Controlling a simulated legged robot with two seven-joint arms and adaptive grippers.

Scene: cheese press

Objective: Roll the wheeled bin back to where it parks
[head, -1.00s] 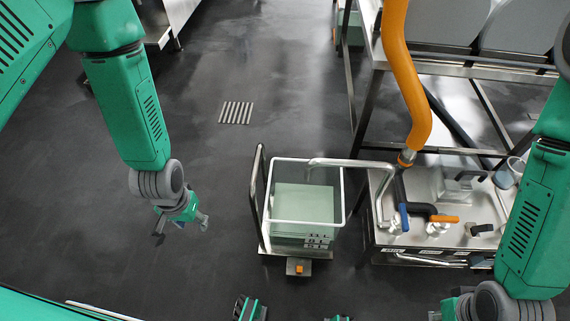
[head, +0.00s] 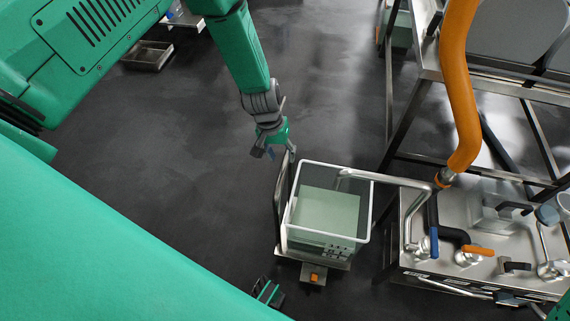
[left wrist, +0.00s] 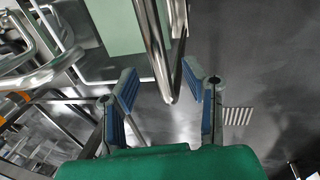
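The wheeled bin is a pale, see-through tub with a white rim (head: 326,235), on a low steel cart with an orange block at its near end. A pale green block (head: 328,212) shows inside. The cart's upright steel handle (head: 279,200) stands on the bin's left side. My left gripper (head: 271,153) is beside the handle's far top end. In the left wrist view the handle's bent end (left wrist: 168,97) lies between the spread fingers of my left gripper (left wrist: 168,82), with gaps on both sides.
A steel bench (head: 470,265) with valves and bent pipes stands close right of the bin; one pipe reaches over its rim. An orange hose (head: 462,90) hangs above. Open dark floor (head: 180,180) lies left. A floor drain (left wrist: 237,116) shows in the left wrist view.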

